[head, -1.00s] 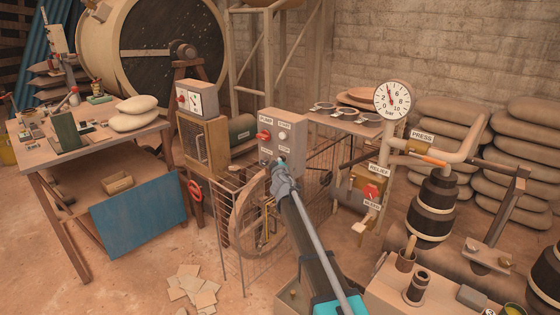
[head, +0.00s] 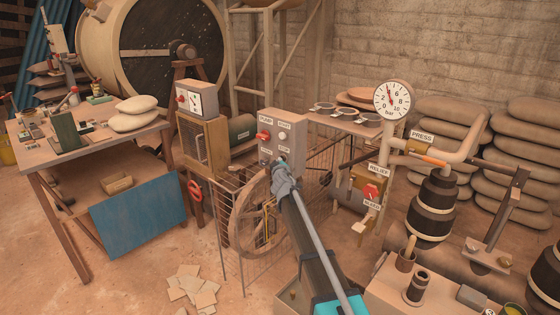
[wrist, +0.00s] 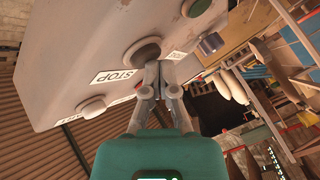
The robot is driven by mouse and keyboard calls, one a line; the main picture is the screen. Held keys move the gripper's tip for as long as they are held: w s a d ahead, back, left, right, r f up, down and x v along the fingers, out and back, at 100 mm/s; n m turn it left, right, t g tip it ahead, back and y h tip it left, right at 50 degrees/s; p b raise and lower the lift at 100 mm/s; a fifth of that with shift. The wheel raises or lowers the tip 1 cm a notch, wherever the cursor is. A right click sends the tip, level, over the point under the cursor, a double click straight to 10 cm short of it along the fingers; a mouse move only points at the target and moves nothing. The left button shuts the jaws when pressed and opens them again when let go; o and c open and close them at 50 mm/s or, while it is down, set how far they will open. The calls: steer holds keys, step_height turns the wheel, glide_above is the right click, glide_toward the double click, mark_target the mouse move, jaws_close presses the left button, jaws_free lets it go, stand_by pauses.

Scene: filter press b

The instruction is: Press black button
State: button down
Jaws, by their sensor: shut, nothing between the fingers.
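The grey control box (head: 291,125) stands at the middle in the head view. It carries a red knob (head: 264,135), a pale button (head: 283,136) and small white labels. In the wrist view the black button (wrist: 143,52) is a dark round disc on the box face (wrist: 70,50), beside the STOP label (wrist: 112,77). My gripper (wrist: 153,68) is shut and empty, its fingertips right by the black button's rim. I cannot tell whether they touch it. In the head view my gripper (head: 281,163) covers the lower part of the box and hides most of the button.
A wire mesh guard with a wheel (head: 247,215) stands below the box. A pressure gauge (head: 393,99) and a red relief knob (head: 370,191) are to the right. A bench (head: 60,165) is at the left.

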steer(key=shift+s, duration=0.1)
steer(key=shift+s+a, duration=0.55)
steer(key=shift+s, duration=0.05)
steer(key=shift+s+a, duration=0.8)
steer(key=shift+s, duration=0.2)
steer(key=shift+s+a, duration=0.75)
steer(key=shift+s, duration=0.2)
